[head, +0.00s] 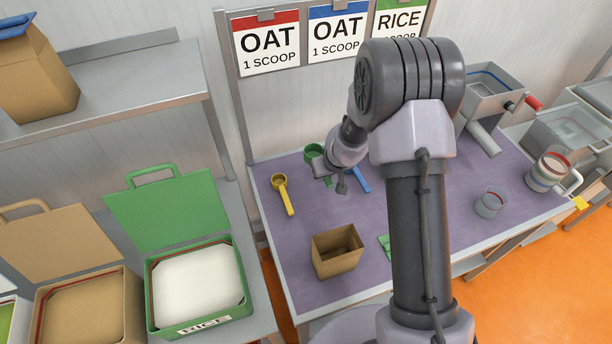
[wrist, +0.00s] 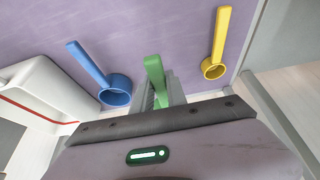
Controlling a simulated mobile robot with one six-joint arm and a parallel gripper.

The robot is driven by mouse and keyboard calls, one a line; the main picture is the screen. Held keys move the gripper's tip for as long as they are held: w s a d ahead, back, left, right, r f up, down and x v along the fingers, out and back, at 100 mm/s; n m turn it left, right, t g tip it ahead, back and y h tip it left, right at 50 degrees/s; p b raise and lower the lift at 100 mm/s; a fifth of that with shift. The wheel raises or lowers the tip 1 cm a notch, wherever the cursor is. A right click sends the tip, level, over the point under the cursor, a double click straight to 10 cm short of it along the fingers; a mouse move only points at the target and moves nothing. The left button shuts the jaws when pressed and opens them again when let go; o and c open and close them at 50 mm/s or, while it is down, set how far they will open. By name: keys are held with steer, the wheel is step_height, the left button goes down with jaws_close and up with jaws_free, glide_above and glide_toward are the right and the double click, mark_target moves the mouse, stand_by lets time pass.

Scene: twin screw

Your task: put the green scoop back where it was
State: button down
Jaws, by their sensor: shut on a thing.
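My gripper (head: 328,174) is shut on the handle of the green scoop (head: 313,151) at the back of the purple table, between the yellow and blue scoops. In the wrist view the green handle (wrist: 154,70) stands between my gripper's fingers (wrist: 160,92); the scoop's cup is hidden there behind my gripper. I cannot tell whether the scoop touches the table. The yellow scoop (head: 283,195) lies to its left in the head view, and the blue scoop (head: 360,180) lies close on its right, partly hidden by my arm.
An open brown paper bag (head: 336,252) stands on the purple table (head: 290,262) near its front. A green item (head: 384,244) beside it is partly hidden by my arm. An open green RICE box (head: 197,284) is at left. A clear cup (head: 490,203) stands at right.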

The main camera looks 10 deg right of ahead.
mark_target(323, 195)
steer(key=f+b, duration=0.1)
steer(key=f, duration=0.2)
steer(key=f+b, duration=0.4)
steer(key=f, duration=0.1)
steer(key=shift+s+d+f, duration=0.1)
steer(key=shift+d+f, duration=0.15)
steer(key=shift+f, duration=0.1)
steer(key=shift+r, duration=0.25)
steer(key=shift+f+b, duration=0.25)
steer(key=shift+b, duration=0.05)
steer(key=c, duration=1.3)
jaws_free()
steer(key=shift+c, duration=0.2)
